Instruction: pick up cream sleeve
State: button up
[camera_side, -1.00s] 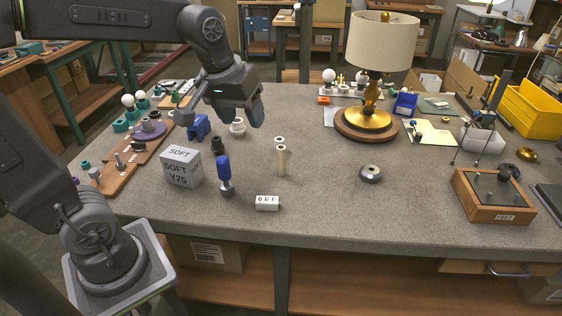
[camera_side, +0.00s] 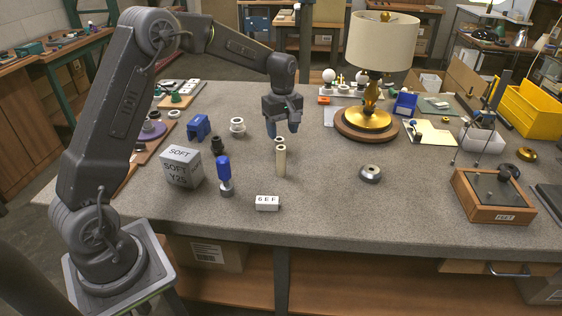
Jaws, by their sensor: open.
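A slim cream sleeve (camera_side: 281,163) stands upright near the middle of the grey table, with a dark hole in its top. A second pale ring-shaped top shows directly behind it; I cannot tell whether it is a separate piece. My gripper (camera_side: 283,128) points down above and slightly behind the sleeve in the picture. Its jaws are open with nothing between them, and they are apart from the sleeve.
A blue-handled tool (camera_side: 224,172), a block marked SOFT (camera_side: 181,167) and a black fitting (camera_side: 217,146) stand to the left. A small white label block (camera_side: 267,203) lies in front. A grey ring (camera_side: 370,173) and a brass lamp (camera_side: 369,118) are to the right.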

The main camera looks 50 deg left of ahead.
aim_at(281, 157)
notch_tip(281, 157, down, 10)
jog(key=shift+s+a+f, duration=0.1)
jog(key=shift+s, duration=0.05)
dwell(0.4)
jog(key=shift+c, duration=0.2)
jog(key=c, duration=1)
jog(key=shift+o, duration=0.2)
